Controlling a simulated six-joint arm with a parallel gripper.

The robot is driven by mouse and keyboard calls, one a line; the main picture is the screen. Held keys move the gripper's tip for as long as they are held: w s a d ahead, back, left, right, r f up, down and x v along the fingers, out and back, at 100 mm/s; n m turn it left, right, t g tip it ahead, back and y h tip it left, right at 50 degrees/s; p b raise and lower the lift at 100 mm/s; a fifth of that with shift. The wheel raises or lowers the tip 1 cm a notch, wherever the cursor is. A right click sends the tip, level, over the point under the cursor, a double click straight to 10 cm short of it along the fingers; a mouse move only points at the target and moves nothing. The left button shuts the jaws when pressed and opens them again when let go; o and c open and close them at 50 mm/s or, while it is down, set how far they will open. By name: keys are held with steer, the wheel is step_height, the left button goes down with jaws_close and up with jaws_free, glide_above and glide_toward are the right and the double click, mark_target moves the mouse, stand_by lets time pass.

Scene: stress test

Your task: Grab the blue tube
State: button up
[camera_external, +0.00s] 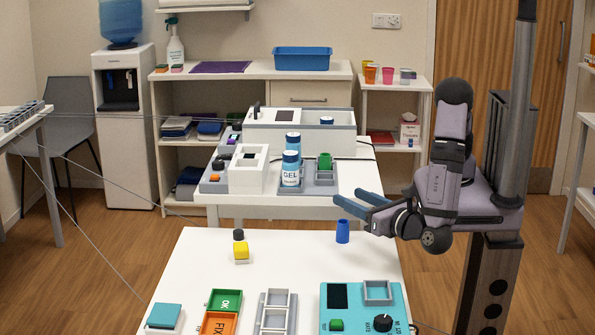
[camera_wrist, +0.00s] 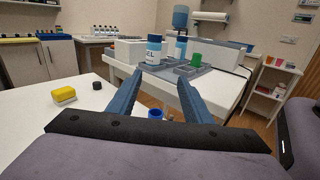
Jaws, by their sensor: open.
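The blue tube (camera_external: 343,231) stands upright near the far right corner of the front white table. In the wrist view its blue open top (camera_wrist: 156,113) shows low between my fingers, and its lower part is hidden by the gripper body. My gripper (camera_external: 350,202) is open and empty. In the external view its blue fingers point left, above and just right of the tube. In the wrist view the two fingers (camera_wrist: 158,90) are spread wide, with nothing between their tips.
A yellow block (camera_external: 241,252) and a small black piece (camera_external: 238,234) stand left on the front table (camera_external: 190,262). A teal device (camera_external: 365,312) and trays (camera_external: 222,300) lie nearer. Behind, a second table holds GEL bottles (camera_external: 291,168) and a green cup (camera_external: 325,161). Space around the tube is clear.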

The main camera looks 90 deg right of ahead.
mark_target(347, 225)
step_height(347, 225, down, 8)
steer(key=shift+f, duration=0.1)
steer(key=shift+p+x, duration=0.4)
steer(key=shift+x, duration=0.6)
steer(key=shift+p+x, duration=0.75)
steer(key=shift+x, duration=2)
steer(key=shift+c, duration=0.7)
steer(key=c, duration=1)
